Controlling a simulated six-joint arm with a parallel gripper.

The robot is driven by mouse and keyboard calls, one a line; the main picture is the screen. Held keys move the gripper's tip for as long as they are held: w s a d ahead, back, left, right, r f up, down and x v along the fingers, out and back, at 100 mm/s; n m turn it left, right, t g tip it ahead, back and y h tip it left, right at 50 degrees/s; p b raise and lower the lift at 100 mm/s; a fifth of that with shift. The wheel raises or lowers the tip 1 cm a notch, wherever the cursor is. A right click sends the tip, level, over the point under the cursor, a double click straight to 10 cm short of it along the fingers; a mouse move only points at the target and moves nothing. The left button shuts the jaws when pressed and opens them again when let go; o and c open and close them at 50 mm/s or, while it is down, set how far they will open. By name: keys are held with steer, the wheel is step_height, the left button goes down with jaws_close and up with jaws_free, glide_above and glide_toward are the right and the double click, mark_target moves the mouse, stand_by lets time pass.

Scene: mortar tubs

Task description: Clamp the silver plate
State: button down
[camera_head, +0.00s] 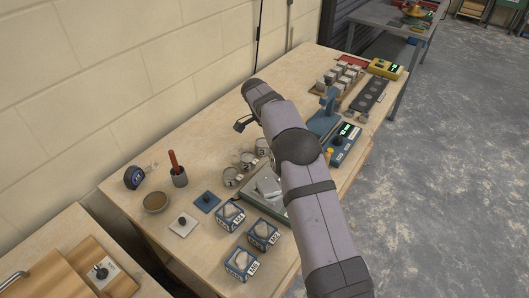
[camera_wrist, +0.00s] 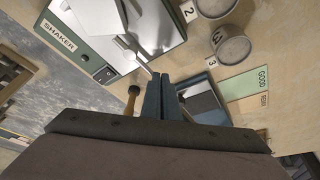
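A silver plate (camera_head: 268,186) lies on the green-edged shaker (camera_head: 262,204), partly behind my arm in the head view. In the wrist view the shaker (camera_wrist: 82,58) is at the upper left, with a pale silver plate (camera_wrist: 98,14) on its bright top. A thin silver lever (camera_wrist: 141,62) runs from the shaker's edge toward my gripper (camera_wrist: 165,78). My gripper's two dark blue fingers are close together, with their tips near the lever's end. I see nothing clearly held between them, and I cannot tell whether they touch the lever. My arm hides the gripper in the head view.
Numbered metal cups (camera_head: 232,178) stand left of the shaker. Blue cube moulds (camera_head: 263,235) stand in front of it. A meter with a green display (camera_head: 345,142) is to the right of my arm. A wooden handle (camera_wrist: 132,96) is close to the left finger. A GOOD label (camera_wrist: 247,84) lies at right.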

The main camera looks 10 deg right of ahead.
steer(key=a+p, duration=0.3)
steer(key=a, duration=0.1)
steer(key=shift+w+r, duration=0.35)
steer(key=shift+w, duration=0.05)
steer(key=p+v, duration=0.4)
steer(key=v, duration=0.5)
steer(key=shift+w+a+r, duration=0.15)
steer(key=shift+w+r, duration=0.05)
steer(key=shift+w, duration=0.2)
steer(key=s+d+r+n+y, duration=0.1)
steer(key=s+d+r+n, duration=0.1)
steer(key=s+n, duration=0.4)
steer(key=s+d+r+n+y, duration=0.1)
steer(key=s+d+n, duration=0.1)
steer(key=s+n, duration=0.45)
steer(key=s+f+n+y, duration=0.1)
steer(key=s+f+n, duration=0.1)
steer(key=s, duration=1)
steer(key=s+f+n+y, duration=0.1)
steer(key=s+f+n, duration=0.2)
steer(key=s, duration=0.9)
steer(key=shift+d, duration=0.35)
